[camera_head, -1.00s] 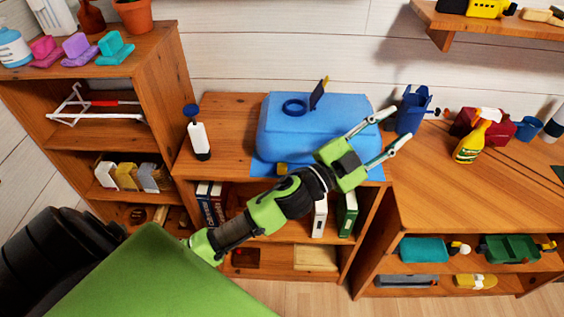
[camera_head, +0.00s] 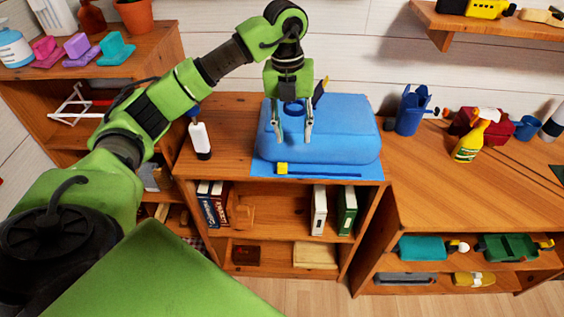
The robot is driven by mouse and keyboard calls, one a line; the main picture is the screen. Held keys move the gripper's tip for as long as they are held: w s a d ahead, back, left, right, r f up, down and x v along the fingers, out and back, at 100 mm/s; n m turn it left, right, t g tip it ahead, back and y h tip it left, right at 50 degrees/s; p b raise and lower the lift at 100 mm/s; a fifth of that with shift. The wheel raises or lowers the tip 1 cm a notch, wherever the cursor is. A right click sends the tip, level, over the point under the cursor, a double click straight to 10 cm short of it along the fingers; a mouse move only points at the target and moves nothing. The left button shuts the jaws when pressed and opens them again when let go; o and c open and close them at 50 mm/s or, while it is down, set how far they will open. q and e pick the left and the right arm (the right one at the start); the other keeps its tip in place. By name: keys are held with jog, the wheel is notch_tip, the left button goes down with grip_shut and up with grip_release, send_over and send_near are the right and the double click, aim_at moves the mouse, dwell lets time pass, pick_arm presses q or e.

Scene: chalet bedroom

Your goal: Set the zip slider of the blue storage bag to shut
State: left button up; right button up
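The blue storage bag (camera_head: 345,130) lies on top of the middle wooden shelf unit. A dark zip track (camera_head: 325,174) runs along its front edge. The small yellow zip slider (camera_head: 282,168) sits at the left end of that track. My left gripper (camera_head: 293,137) points down over the left front of the bag, with its two fingers apart and nothing between them. The fingertips are above and behind the slider in the picture, and I cannot tell whether they touch the bag. The gripper partly covers a blue ring (camera_head: 293,108) on the bag. My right gripper is not in view.
A white bottle with a blue top (camera_head: 200,138) stands left of the bag. A blue watering can (camera_head: 411,110) and a yellow spray bottle (camera_head: 469,140) stand on the right cabinet. The shelf top (camera_head: 225,108) between the white bottle and the bag is clear.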

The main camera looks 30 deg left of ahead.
aim_at(282, 166)
pick_arm(q)
jog(key=shift+n+y, duration=0.3)
jog(key=shift+y, duration=0.2)
jog(key=a+f+p, duration=0.1)
jog(key=f, duration=0.3)
jog(key=f+p, duration=0.1)
jog(key=f, duration=0.3)
jog(key=a+f+p, duration=0.1)
jog(key=f, duration=0.3)
jog(key=shift+s+a+f+p, duration=0.25)
jog(key=shift+a+f+p, duration=0.1)
jog(key=shift+f, duration=0.05)
jog(key=shift+c, duration=0.3)
grip_shut()
